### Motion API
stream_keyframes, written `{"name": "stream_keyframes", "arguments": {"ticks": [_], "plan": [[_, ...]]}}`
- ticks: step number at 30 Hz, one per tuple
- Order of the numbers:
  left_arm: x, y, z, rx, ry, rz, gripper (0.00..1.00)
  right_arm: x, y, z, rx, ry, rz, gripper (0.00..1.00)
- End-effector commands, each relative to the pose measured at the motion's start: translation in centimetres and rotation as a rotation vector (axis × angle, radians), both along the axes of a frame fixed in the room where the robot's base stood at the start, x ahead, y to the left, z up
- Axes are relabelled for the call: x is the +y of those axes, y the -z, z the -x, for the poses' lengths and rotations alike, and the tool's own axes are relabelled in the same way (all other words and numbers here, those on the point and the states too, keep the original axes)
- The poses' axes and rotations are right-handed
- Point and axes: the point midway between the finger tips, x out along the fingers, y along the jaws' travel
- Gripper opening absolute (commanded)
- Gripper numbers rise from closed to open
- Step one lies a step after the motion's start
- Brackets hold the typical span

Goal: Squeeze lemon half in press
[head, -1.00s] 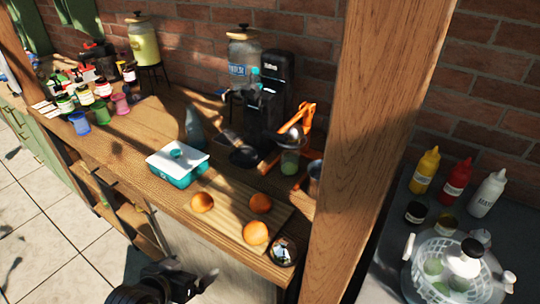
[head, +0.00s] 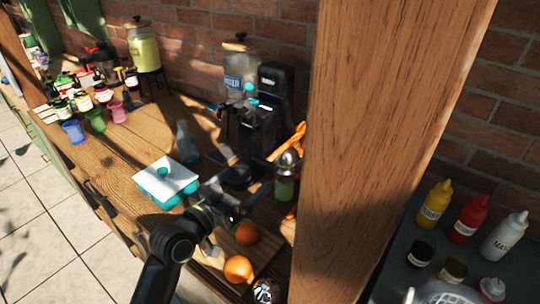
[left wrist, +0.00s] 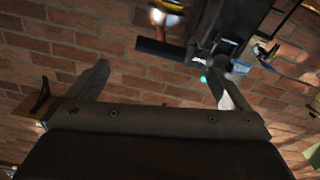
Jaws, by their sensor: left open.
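The orange-handled press (head: 290,148) stands at the back right of the wooden counter, partly hidden by the wooden post. A glass with something green in it (head: 284,190) stands under its metal cup. I cannot make out a lemon half. My left gripper (head: 228,203) is over the counter, between the teal box and the press, and nothing shows in it. In the left wrist view its two fingers (left wrist: 158,72) are spread wide, with the brick wall beyond. My right gripper is not in view.
A teal box with a white lid (head: 167,183) is left of my gripper. Oranges (head: 238,269) lie on a board at the front. A black machine (head: 268,115) stands behind. The thick wooden post (head: 385,150) blocks the right side. Sauce bottles (head: 468,218) stand beyond it.

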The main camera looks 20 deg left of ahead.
Motion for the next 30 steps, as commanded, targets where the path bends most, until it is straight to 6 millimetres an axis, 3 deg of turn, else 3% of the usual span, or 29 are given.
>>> {"name": "stream_keyframes", "arguments": {"ticks": [9,15,21,30], "plan": [[-2.1,-0.2,-5.8,0.002,0.000,0.000,1.00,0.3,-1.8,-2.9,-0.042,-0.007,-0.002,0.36],[-3.0,-0.1,-8.5,0.003,0.001,-0.001,1.00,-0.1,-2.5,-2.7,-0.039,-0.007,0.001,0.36],[-3.5,0.0,-9.9,0.002,0.000,-0.002,1.00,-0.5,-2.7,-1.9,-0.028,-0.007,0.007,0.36],[-3.6,0.1,-10.2,0.002,-0.001,-0.002,1.00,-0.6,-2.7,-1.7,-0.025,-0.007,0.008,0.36]]}}
